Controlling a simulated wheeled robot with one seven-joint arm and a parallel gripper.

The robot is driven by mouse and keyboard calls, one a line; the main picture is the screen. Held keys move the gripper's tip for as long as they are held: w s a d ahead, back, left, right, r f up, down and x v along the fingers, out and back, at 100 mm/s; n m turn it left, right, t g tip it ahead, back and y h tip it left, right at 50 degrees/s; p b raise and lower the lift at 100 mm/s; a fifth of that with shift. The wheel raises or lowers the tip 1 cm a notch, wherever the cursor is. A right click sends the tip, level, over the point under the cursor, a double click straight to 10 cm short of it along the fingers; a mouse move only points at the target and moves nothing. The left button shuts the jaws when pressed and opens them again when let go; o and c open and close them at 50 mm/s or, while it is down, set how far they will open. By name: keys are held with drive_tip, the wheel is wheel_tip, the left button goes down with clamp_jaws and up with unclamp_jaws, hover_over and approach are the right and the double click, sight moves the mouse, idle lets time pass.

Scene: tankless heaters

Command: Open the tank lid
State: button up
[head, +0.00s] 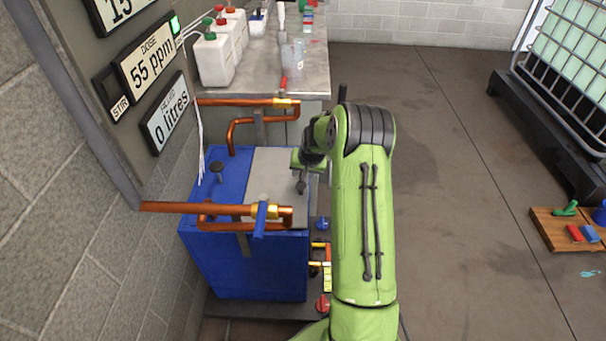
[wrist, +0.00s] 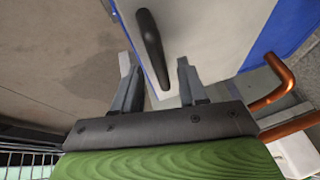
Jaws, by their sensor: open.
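The tank (head: 245,262) is a blue box below the wall displays. Its light grey lid (head: 270,172) lies flat and looks closed, and the lid also fills much of the wrist view (wrist: 215,35). A dark bar handle (wrist: 151,42) is fixed near the lid's edge. My gripper (wrist: 154,62) is open over that edge. In the wrist view the near end of the handle shows between the two fingers, with no visible contact. I cannot tell whether the fingers reach down around it. In the head view my arm hides part of the lid's right side.
Copper pipes with a blue-handled valve (head: 261,218) cross the tank's front, and another pipe (head: 240,103) runs behind it. A dark knob (head: 216,170) stands on the tank's left. A bench (head: 272,72) holds bottles behind. Open floor (head: 450,170) lies to the right.

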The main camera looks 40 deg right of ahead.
clamp_jaws()
idle(0.3)
